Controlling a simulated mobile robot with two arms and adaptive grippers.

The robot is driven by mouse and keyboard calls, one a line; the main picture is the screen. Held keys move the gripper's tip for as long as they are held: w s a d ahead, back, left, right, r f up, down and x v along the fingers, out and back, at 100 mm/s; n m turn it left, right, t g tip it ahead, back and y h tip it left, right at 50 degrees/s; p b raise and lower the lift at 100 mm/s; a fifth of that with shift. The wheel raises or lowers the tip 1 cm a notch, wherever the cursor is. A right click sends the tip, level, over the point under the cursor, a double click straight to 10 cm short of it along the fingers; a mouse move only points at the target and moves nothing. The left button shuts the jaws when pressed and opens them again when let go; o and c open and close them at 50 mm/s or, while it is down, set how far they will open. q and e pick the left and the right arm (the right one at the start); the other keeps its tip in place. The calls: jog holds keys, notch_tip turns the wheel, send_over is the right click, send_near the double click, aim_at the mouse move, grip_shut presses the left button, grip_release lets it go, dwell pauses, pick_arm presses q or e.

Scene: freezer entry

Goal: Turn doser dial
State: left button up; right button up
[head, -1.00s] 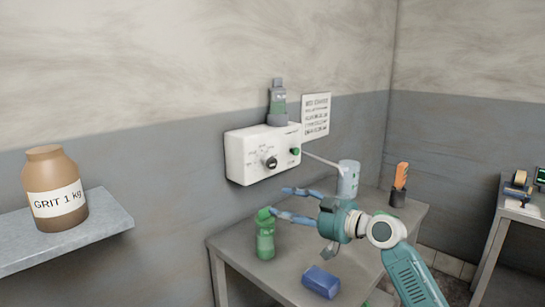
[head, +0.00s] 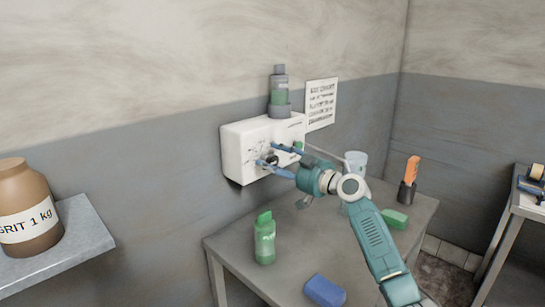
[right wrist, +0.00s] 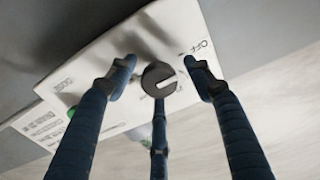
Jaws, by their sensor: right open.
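The white doser box (head: 243,150) is fixed to the wall above the table, with a bottle (head: 279,90) seated on top. Its dark round dial (head: 271,159) is on the front face, partly behind my fingers in the head view. In the right wrist view the dial (right wrist: 158,79) has a pale slot and lies between my spread fingertips. My right gripper (head: 267,154) is open in front of the dial, its fingers around it; I cannot tell whether they touch it. "OFF" lettering (right wrist: 201,46) shows on the panel. My left gripper is not in view.
A green bottle (head: 264,240), a blue block (head: 325,291), a green block (head: 395,219), a clear cup (head: 355,164) and a dark holder (head: 407,192) with an orange-handled item stand on the table (head: 290,262). A grit jar (head: 25,205) sits on the left shelf.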

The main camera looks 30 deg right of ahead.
jog(key=shift+w+a, duration=0.2)
jog(key=shift+d, duration=0.1)
jog(key=c, duration=1.1)
jog(key=shift+r, duration=0.15)
jog(key=shift+c, duration=0.4)
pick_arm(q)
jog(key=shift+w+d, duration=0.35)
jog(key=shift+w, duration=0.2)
pick_arm(e)
jog(key=shift+m, duration=0.3)
